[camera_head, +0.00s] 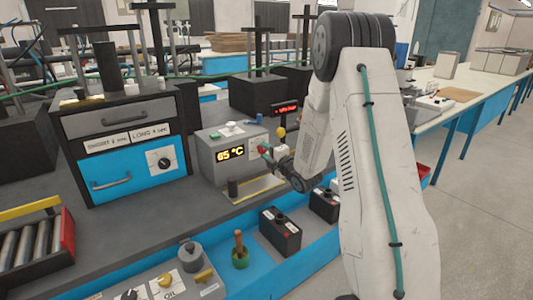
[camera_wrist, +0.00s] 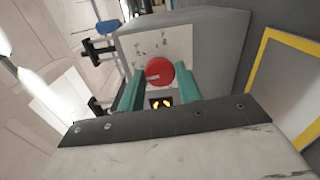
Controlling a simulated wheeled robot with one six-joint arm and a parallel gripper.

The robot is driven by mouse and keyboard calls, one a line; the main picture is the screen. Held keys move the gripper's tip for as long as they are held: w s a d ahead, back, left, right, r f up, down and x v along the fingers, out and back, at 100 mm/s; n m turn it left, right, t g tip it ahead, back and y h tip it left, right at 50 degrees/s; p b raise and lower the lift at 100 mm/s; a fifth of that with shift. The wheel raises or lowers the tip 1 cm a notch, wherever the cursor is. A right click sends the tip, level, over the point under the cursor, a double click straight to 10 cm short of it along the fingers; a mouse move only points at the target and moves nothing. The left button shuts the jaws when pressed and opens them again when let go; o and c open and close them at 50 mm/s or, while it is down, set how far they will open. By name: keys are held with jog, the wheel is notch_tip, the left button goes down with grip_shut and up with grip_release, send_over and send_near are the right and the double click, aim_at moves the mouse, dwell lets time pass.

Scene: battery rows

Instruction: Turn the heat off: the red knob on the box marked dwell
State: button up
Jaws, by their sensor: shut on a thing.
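The grey box (camera_head: 212,165) stands on the bench, with a lit yellow display (camera_head: 229,153) that seems to read 65 °C. I cannot read the word dwell on it. The red knob (camera_head: 262,148) is at the right of its front, mostly hidden by my gripper (camera_head: 266,155). Part of the lit display (camera_wrist: 161,103) shows below the knob.
A yellow knob (camera_head: 281,132) on a stalk and a small red display (camera_head: 286,109) are close behind my gripper. Black batteries (camera_head: 280,232) stand in front, below my arm. A blue-fronted oven (camera_head: 130,170) with a dial is at left. A green-based bottle (camera_head: 240,253) stands nearer.

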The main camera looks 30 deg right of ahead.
jog(key=n, duration=0.4)
jog(key=shift+n, duration=0.3)
jog(key=n, duration=0.4)
jog(key=shift+f+n, duration=0.1)
jog(key=shift+n, duration=0.2)
jog(key=n, duration=0.4)
jog(key=shift+n, duration=1.9)
jog(key=o, duration=0.9)
jog(key=shift+o, duration=0.2)
jog(key=shift+s, duration=0.1)
jog(key=s, duration=0.7)
jog(key=shift+s, duration=0.35)
